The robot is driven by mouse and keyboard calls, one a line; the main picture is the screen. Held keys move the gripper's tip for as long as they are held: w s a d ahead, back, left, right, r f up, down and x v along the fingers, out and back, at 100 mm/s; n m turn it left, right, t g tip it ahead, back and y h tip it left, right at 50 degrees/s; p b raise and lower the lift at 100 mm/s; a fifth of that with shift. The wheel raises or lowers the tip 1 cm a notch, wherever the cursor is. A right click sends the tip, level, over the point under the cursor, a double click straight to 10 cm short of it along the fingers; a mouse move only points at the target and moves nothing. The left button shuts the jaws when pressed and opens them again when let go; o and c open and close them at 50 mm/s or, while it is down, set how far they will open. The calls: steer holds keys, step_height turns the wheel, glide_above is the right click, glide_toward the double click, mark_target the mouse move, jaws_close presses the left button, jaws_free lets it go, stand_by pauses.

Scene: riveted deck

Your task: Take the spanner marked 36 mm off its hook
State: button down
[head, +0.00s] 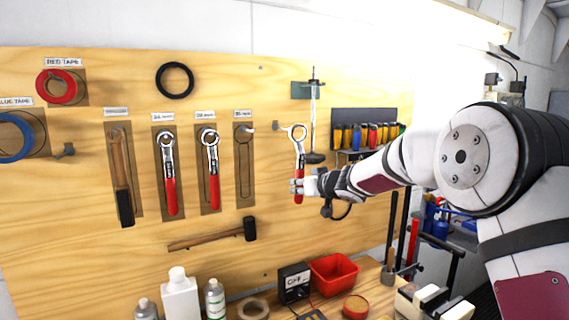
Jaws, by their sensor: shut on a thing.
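My gripper (297,187) is shut on the red handle of a spanner (299,150). The spanner is upright, its ring head up, in front of the board to the right of the empty outline (244,170). The small label (243,113) above that outline seems to read 36 mm, though it is blurred. A bare hook (249,129) shows at the top of the outline. Two more red-handled spanners, a left one (168,175) and a right one (211,170), hang on their outlines under labels too small to read surely.
A small peg (277,126) is close to the held spanner's head. Below, the bench holds bottles and a red bin (334,272).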

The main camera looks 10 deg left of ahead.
steer(key=s+d+p, duration=0.3)
steer(key=s, duration=0.2)
steer(key=shift+s+d, duration=0.25)
steer(key=shift+d, duration=0.05)
steer(key=shift+r, duration=0.1)
